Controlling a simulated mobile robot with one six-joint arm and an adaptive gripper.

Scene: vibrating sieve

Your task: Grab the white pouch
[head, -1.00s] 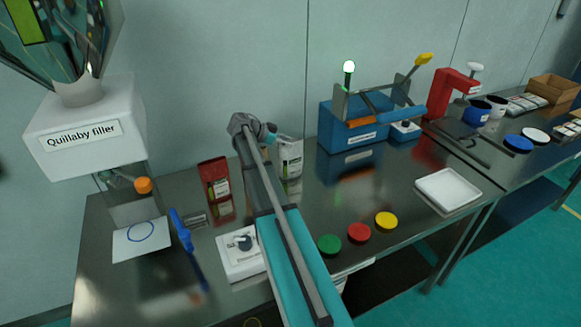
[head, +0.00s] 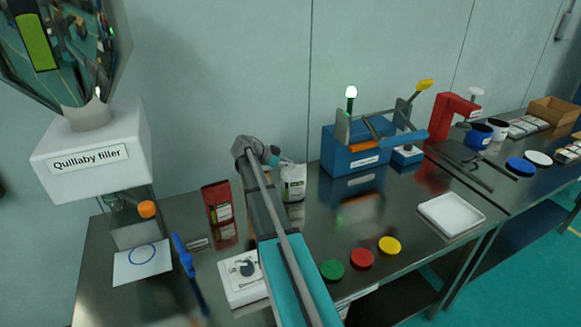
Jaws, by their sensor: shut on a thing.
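The white pouch (head: 294,183) with a dark and green label stands upright at the back of the steel table, near the wall. My arm reaches up from the bottom of the head view and bends at the wrist just left of the pouch. My gripper (head: 275,158) is at the pouch's upper left edge and is shut on it. The fingertips are mostly hidden behind my wrist. The pouch's left side is partly covered by my arm, and I cannot tell whether its base is clear of the table.
A red pouch (head: 218,202) stands to the left. The Quillaby filler (head: 95,165) is further left, and a blue box with a sieve frame (head: 350,155) is at the right. Green, red and yellow buttons (head: 362,259) and a white tray (head: 450,215) are nearer the front.

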